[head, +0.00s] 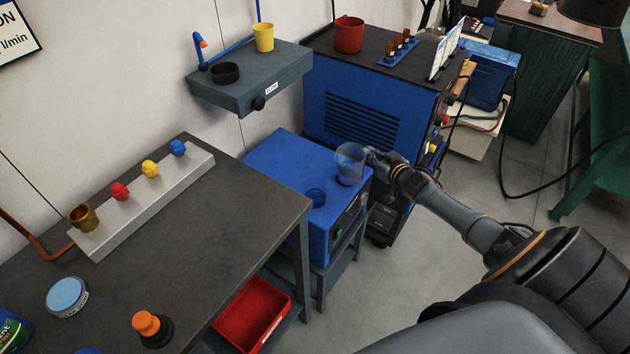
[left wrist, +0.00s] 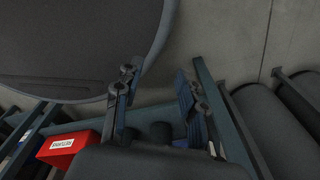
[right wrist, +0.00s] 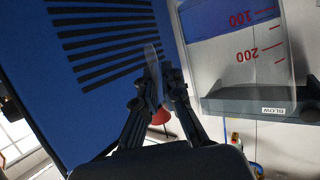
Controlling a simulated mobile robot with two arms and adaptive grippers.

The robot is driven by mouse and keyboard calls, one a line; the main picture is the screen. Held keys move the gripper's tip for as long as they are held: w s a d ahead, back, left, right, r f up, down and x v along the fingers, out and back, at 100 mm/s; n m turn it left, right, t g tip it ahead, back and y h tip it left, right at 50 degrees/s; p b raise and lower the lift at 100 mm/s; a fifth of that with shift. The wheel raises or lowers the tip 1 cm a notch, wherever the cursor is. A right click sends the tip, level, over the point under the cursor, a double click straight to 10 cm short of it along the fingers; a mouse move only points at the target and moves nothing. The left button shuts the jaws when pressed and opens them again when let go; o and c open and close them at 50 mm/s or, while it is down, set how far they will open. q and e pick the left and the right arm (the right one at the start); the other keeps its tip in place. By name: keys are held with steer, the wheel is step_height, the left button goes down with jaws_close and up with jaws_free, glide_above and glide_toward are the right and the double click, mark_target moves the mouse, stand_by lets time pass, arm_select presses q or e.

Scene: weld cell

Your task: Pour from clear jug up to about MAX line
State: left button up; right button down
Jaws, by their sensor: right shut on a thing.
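The clear jug (head: 350,166) is over the right rear part of the blue box-shaped unit (head: 277,160); it looks roughly upright. Whether it touches the unit's top I cannot tell. My right gripper (head: 372,157) is shut on the jug at its right side. In the right wrist view the jug (right wrist: 245,75) shows red 100 and 200 marks, with blue at the 100 end; liquid or background is unclear. A round dark-blue opening (head: 316,197) lies on the unit's top, left of and in front of the jug. No MAX line is readable. My left gripper (left wrist: 155,95) is open and empty.
A dark bench (head: 200,240) with a knobbed grey block (head: 150,200) stands at left. A wall shelf (head: 250,85) holds a yellow cup (head: 264,37). A larger blue cabinet (head: 365,105) stands behind the unit. A red bin (head: 250,313) sits low in front.

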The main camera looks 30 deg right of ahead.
mark_target(369, 151)
steer(key=shift+a+r+n+h+p, duration=0.15)
steer(key=shift+a+r+n+p, duration=0.1)
steer(key=shift+r, duration=0.15)
steer(key=shift+a+r+n+h+p, duration=0.15)
steer(key=shift+r+p, duration=0.1)
steer(key=shift+r, duration=0.15)
steer(key=shift+a+r, duration=0.2)
steer(key=shift+a, duration=0.1)
steer(key=shift+a+r+n+h+p, duration=0.35)
steer(key=shift+a+r+n+h, duration=0.05)
steer(key=shift+n, duration=0.2)
steer(key=shift+w+a+r+n+h, duration=0.15)
steer(key=shift+a+r+n, duration=0.1)
steer(key=shift+a+n, duration=0.15)
steer(key=shift+a+r+n+h, duration=0.15)
steer(key=shift+a+r+n, duration=0.15)
steer(key=shift+a, duration=0.1)
steer(key=shift+a+r, duration=0.25)
steer(key=shift+a, duration=0.05)
arm_select(q)
steer(key=shift+w+r+b, duration=0.4)
steer(key=shift+w+b, duration=0.05)
steer(key=shift+b, duration=0.3)
arm_select(e)
steer(key=a+r+n, duration=0.1)
steer(key=a+r+n+h, duration=0.1)
steer(key=a+r+n, duration=0.1)
steer(key=shift+w+a+t+h, duration=0.1)
steer(key=shift+w+t+h, duration=0.15)
steer(key=shift+t+h, duration=0.05)
